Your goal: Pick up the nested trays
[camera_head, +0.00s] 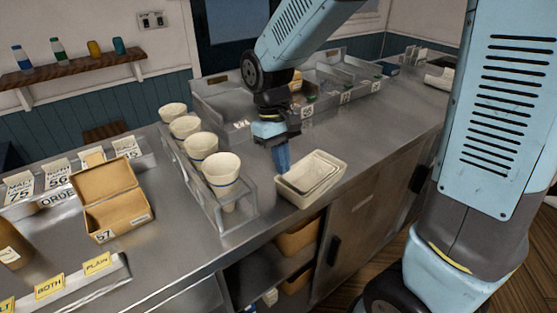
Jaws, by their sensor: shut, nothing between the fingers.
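The nested trays (297,187) are a stack of cream, rectangular open trays. They sit at the front edge of the steel counter, right of the cup rack. My gripper (283,168) points down at the back left corner of the stack, with its blue fingers shut and nothing held. The fingertips are partly hidden behind the trays' rim, and I cannot tell whether they touch it.
A clear rack (233,217) with several cream cups (221,171) stands just left of the trays. An open cardboard box (112,205) is further left. Metal bins (217,97) line the back. Bare counter (385,128) lies to the right.

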